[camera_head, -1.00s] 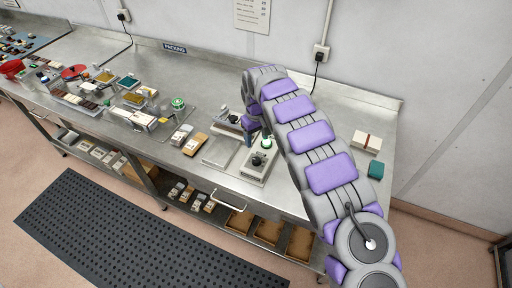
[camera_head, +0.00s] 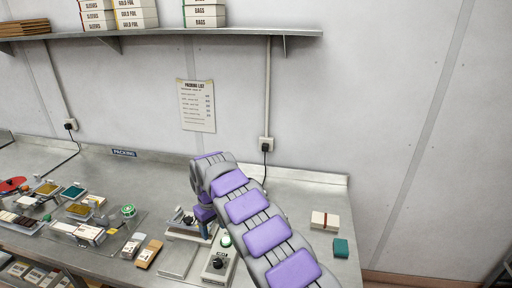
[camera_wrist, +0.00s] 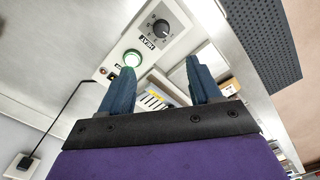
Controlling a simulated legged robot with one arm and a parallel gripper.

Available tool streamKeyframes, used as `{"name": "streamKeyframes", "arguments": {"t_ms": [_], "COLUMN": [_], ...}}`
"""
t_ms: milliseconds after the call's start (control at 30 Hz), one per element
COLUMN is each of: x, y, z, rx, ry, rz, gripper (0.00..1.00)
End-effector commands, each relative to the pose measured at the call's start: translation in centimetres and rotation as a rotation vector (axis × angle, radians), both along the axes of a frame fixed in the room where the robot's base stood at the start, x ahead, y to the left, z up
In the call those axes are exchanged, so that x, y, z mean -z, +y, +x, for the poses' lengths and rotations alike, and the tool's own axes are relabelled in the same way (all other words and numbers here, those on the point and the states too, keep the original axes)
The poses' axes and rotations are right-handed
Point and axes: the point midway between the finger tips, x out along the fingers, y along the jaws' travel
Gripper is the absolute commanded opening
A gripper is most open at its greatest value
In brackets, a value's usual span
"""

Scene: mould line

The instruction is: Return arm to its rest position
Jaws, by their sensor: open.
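My purple and grey arm (camera_head: 245,208) reaches out over the steel packing bench (camera_head: 300,190) in the head view. In the wrist view my gripper (camera_wrist: 160,82) shows two blue fingers spread apart with nothing between them. It hangs above the bench beside a grey device with a dial marked HEAT (camera_wrist: 160,28) and a lit green button (camera_wrist: 132,58). The same device (camera_head: 217,262) shows in the head view, just in front of the gripper end of the arm.
A cream box with a brown band (camera_head: 325,220) and a teal block (camera_head: 341,247) lie to the right of my arm. Packed goods (camera_head: 85,234) crowd the bench at left. A shelf (camera_head: 160,33) with boxes runs above. A wall socket (camera_head: 266,144) has a cable plugged in.

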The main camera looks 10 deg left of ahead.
Motion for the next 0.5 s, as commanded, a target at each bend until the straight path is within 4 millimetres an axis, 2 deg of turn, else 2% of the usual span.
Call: {"name": "streamKeyframes", "arguments": {"t_ms": [167, 333, 500], "x": [-1.5, -4.2, -6.3], "y": [-3.7, -9.9, -15.9], "z": [0.4, -0.1, -2.0], "rx": [0.072, 0.196, 0.320], "ry": [-0.015, -0.031, -0.030], "rz": [-0.033, -0.079, -0.116], "gripper": [0.63, 0.63, 0.63]}}
